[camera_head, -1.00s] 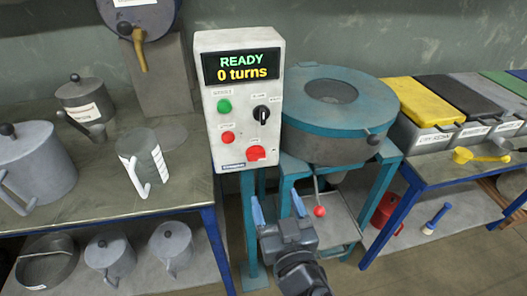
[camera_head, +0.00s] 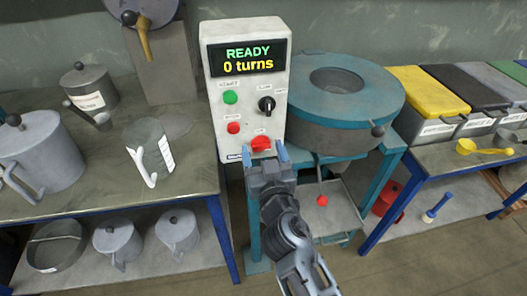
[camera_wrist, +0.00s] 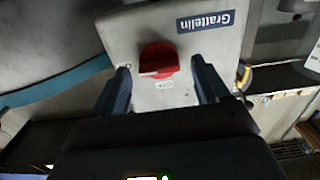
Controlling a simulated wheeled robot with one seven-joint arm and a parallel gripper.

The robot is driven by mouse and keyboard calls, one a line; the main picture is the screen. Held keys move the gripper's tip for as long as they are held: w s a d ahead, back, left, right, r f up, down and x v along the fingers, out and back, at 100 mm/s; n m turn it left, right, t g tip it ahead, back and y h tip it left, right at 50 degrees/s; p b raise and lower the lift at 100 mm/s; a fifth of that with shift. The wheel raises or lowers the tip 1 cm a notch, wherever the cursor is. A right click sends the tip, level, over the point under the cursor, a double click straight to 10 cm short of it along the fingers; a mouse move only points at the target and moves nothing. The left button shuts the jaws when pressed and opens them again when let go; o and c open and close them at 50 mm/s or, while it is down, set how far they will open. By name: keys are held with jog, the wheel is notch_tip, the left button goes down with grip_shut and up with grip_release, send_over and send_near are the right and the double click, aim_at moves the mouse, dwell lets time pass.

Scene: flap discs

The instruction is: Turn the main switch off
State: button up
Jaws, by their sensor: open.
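The main switch, a red rotary knob (camera_head: 261,143), sits at the bottom right of the grey control box (camera_head: 215,95). The box display reads "READY 0 turns". In the wrist view the red knob (camera_wrist: 159,60) is ahead, between the two blue fingers and just beyond their tips, with a light line across it. My gripper (camera_head: 264,156) is open and empty, in front of the lower part of the box. In the wrist view my gripper (camera_wrist: 160,78) has one finger on each side of the knob. I cannot tell whether the fingers touch the box.
The box also carries a green button (camera_head: 230,97), a smaller red button (camera_head: 233,128) and a black selector (camera_head: 266,105). A teal round machine (camera_head: 385,85) stands close on the right. A bench with grey jugs (camera_head: 50,155) is on the left, lidded bins (camera_head: 425,90) on the right.

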jog(key=c, duration=1.1)
jog(key=shift+o, duration=0.2)
jog(key=shift+n, duration=0.3)
jog(key=n+b, duration=0.1)
jog(key=n, duration=0.2)
jog(key=shift+n, duration=0.3)
jog(key=n, duration=0.4)
jog(key=shift+a+n, duration=0.15)
jog(key=shift+n, duration=0.15)
jog(key=n, duration=0.4)
jog(key=shift+s+f+n, duration=0.1)
jog(key=shift+n, duration=0.2)
jog(key=shift+a+f+n, duration=0.1)
jog(key=shift+f+n, duration=0.05)
jog(key=shift+n, duration=2.05)
